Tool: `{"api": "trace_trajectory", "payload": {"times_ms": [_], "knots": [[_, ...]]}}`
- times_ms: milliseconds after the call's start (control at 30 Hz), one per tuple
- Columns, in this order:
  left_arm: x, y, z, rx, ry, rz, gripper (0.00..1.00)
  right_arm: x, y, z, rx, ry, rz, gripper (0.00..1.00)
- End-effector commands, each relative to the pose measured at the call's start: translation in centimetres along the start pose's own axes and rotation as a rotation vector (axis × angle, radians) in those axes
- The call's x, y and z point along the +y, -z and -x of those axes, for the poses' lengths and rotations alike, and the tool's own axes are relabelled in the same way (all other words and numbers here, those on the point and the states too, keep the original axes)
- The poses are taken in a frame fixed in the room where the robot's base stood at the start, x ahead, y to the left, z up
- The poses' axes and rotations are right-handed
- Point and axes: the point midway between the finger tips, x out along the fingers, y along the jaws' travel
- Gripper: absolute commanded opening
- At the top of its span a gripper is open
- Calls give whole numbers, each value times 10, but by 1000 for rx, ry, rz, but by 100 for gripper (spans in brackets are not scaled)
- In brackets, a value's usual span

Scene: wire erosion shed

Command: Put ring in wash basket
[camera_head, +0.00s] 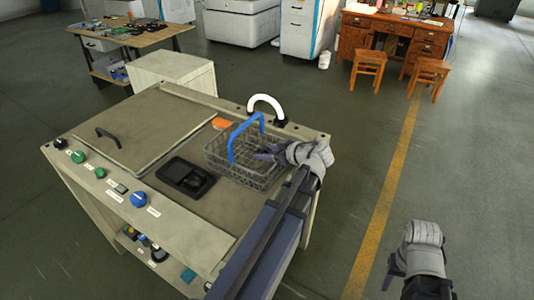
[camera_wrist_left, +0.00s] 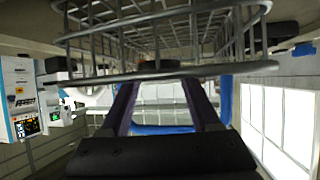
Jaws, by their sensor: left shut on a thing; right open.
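The wash basket (camera_head: 215,153) is a grey wire basket with a blue handle (camera_head: 231,150). It stands on the right part of the machine top. My left gripper (camera_head: 264,153) reaches over the basket's right side, fingers pointing left. It is shut with its fingers apart on a dark piece (camera_wrist_left: 156,65), apparently the ring, mostly hidden behind the basket wires in the left wrist view. That view shows the basket wires (camera_wrist_left: 110,40) close to the fingertips. My right gripper (camera_head: 392,270) is open and empty, right of the machine over the floor.
The machine top (camera_head: 215,205) also carries a black tray (camera_head: 186,177) left of the basket, an orange disc (camera_head: 221,123) and a white curved pipe (camera_head: 266,101) behind. A lid with a handle (camera_head: 130,130) covers its left part.

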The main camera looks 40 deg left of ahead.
Motion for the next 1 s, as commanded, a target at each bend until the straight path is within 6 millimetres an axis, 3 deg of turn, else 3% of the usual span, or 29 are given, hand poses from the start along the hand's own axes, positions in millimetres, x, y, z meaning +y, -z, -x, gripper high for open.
{"api": "trace_trajectory", "payload": {"times_ms": [400, 433, 700, 1000], "knots": [[0, -8, -5, 1, 0, 0, 0, -1, 1, -10, 0, 0, 0, 50], [0, -9, -5, 0, 0, 0, 66, -1, 1, -10, 0, 0, 0, 50], [0, -9, -5, 0, 0, 0, 93, -1, 1, -10, 0, 0, 0, 50], [0, -4, -2, 0, 0, 0, 93, 0, 0, -5, 0, 0, 0, 50]]}}
